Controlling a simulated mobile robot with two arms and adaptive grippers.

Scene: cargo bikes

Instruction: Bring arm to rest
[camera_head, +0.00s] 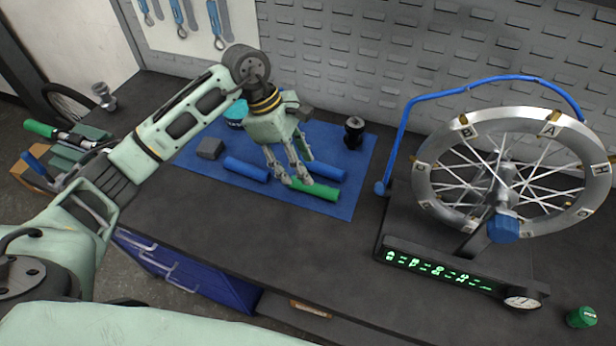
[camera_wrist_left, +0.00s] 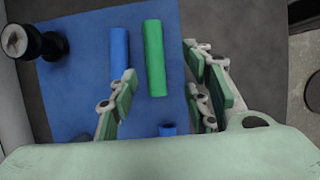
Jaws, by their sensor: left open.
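My left gripper (camera_head: 297,180) hangs over the blue mat (camera_head: 335,206) on the bench, fingers pointing down. It is open. In the left wrist view its fingers (camera_wrist_left: 165,100) are spread apart with nothing held between them. A green grip (camera_head: 314,189) lies on the mat just beyond the fingertips; it also shows in the left wrist view (camera_wrist_left: 154,58). Whether the fingers touch it cannot be told from the head view. A blue grip (camera_head: 327,171) lies beside the green one, and another blue grip (camera_head: 246,169) lies further left. My right gripper is not in view.
A spoked wheel (camera_head: 437,188) in a stand with a green-lit display (camera_head: 437,272) stands right. A dark knob-like part (camera_head: 354,132) and a grey block (camera_head: 210,148) sit on the mat. A green cap (camera_head: 581,317) is at lower right. The front bench middle is clear.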

